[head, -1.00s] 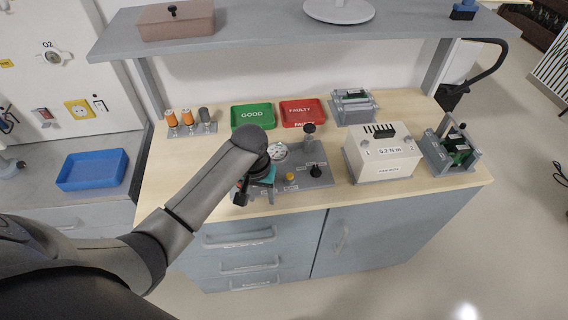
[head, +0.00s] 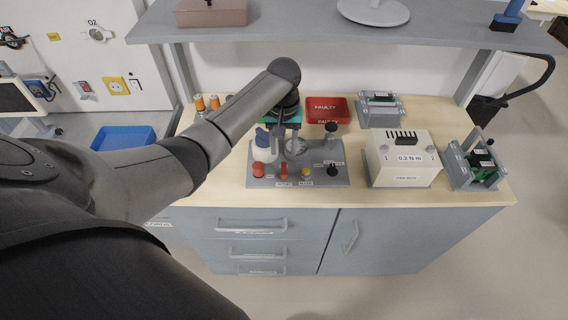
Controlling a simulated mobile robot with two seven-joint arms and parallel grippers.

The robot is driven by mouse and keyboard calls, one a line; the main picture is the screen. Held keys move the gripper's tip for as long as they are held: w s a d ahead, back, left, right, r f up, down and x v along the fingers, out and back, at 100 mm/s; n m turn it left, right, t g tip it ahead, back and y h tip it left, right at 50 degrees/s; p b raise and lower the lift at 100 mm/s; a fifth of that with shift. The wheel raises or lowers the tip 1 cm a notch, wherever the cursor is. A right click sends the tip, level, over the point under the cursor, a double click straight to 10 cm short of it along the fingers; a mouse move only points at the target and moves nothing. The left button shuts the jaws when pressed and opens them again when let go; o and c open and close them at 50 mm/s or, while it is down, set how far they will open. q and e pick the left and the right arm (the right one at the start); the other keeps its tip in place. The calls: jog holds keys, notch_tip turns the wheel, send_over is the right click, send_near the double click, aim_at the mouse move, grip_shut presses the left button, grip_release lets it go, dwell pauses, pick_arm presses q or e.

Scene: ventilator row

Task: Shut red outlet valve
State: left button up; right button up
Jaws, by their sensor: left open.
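A grey test panel (head: 345,178) lies on the bench near its front edge. At its front left stand a round red knob (head: 258,169) and a red lever-like handle (head: 284,171). Their small labels are too blurred to read, so I cannot tell from them which is the outlet valve. My left gripper (head: 282,121) is open above the back of the panel, behind both red parts and apart from them. Its dark wrist hides part of its fingers. A white round gauge (head: 296,147) shows just in front of it. My right gripper is not in view.
A white canister with a blue top (head: 265,141) stands on the panel's left. A yellow button (head: 305,173) and black knobs (head: 332,170) are to the right. A white 0.2 N m box (head: 402,171), red tray (head: 327,104) and overhead shelf (head: 300,24) surround the panel.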

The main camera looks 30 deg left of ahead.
aim_at(284, 167)
pick_arm(q)
notch_tip(284, 167, down, 7)
jog(key=shift+f+b, duration=0.2)
jog(key=shift+b, duration=0.5)
jog(key=shift+c, duration=0.2)
grip_shut()
